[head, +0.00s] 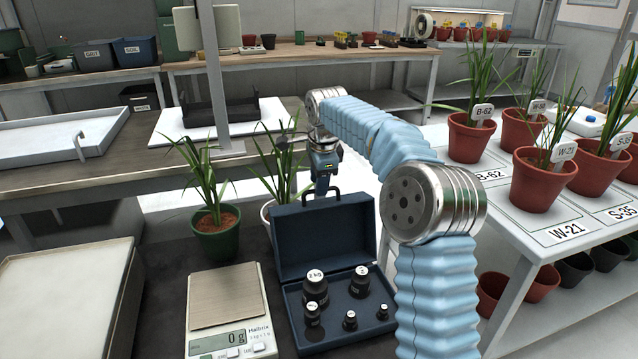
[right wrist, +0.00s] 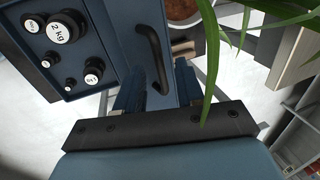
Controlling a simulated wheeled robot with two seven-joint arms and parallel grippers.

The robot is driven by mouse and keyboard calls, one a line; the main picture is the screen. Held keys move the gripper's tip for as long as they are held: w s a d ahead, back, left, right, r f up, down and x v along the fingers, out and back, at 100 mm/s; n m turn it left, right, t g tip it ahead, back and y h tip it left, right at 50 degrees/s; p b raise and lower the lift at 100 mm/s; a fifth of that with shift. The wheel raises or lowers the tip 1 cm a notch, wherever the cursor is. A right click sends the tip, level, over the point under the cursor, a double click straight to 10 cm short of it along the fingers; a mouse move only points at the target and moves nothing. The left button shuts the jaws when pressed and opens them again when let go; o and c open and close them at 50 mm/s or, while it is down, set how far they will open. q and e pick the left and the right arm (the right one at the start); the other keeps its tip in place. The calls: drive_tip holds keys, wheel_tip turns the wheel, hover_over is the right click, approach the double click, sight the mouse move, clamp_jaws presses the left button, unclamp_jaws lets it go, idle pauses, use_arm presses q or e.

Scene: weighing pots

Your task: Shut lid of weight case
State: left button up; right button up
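The dark blue weight case (head: 340,325) stands open on the dark bench. Its lid (head: 310,240) stands up at the back, with a black handle (head: 321,192) on its upper edge. Several black weights, including a 2 kg one (head: 316,285), sit in the base. My right gripper (head: 325,184) is just behind and above the lid's top edge, pointing down. In the right wrist view its two fingers (right wrist: 160,92) are apart, with the lid (right wrist: 128,35) and handle (right wrist: 153,60) close by; contact cannot be told. My left gripper is not in view.
A scale (head: 227,305) reading 0 g is left of the case. A green-potted plant (head: 216,238) and a white-potted plant (head: 270,212) stand behind, the latter close to my gripper. A table of labelled pots (head: 540,180) is at right.

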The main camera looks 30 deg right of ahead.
drive_tip(key=shift+w+f, duration=0.15)
drive_tip(key=shift+f, duration=0.4)
clamp_jaws()
